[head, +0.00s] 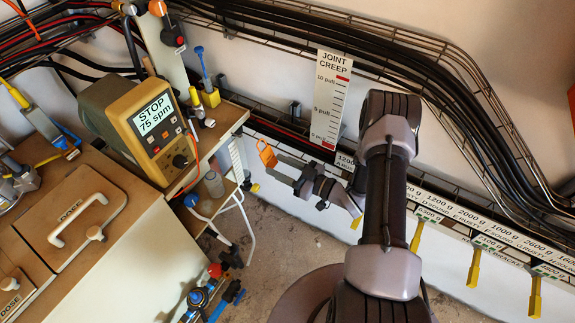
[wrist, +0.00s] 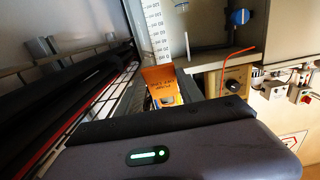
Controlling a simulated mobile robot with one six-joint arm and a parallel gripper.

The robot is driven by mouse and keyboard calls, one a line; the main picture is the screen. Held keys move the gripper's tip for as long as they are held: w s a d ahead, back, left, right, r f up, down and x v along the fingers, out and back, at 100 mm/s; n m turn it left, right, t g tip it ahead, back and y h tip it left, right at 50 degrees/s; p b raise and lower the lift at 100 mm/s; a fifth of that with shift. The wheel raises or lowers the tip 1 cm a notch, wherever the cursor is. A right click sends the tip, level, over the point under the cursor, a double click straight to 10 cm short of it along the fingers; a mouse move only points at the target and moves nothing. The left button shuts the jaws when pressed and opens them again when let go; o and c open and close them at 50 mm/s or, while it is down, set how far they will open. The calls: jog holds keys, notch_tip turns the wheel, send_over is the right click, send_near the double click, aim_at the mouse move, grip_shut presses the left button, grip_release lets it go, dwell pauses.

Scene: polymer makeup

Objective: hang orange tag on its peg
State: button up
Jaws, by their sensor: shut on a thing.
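The orange tag (head: 267,154) is at the tips of my gripper (head: 282,164), in the middle of the head view. My gripper is shut on it and holds it in the air, left of my arm and right of the yellow pump controller. In the wrist view the tag (wrist: 157,76) shows its flat face with small dark lettering, beyond the dark gripper body. The fingertips are largely hidden there. I cannot tell which peg belongs to the tag.
The controller (head: 152,122) reading "STOP 75 spm" stands on a wooden shelf. Yellow tags (head: 474,268) hang along a labelled rail at right. Open floor (head: 290,235) lies below.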

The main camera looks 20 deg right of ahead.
jog(key=shift+w+a, duration=0.25)
jog(key=shift+w, duration=0.05)
jog(key=f+b+x, duration=0.1)
jog(key=x, duration=0.7)
jog(key=shift+f, duration=0.15)
jog(key=shift+w, duration=0.1)
dwell(0.5)
jog(key=o, duration=1.4)
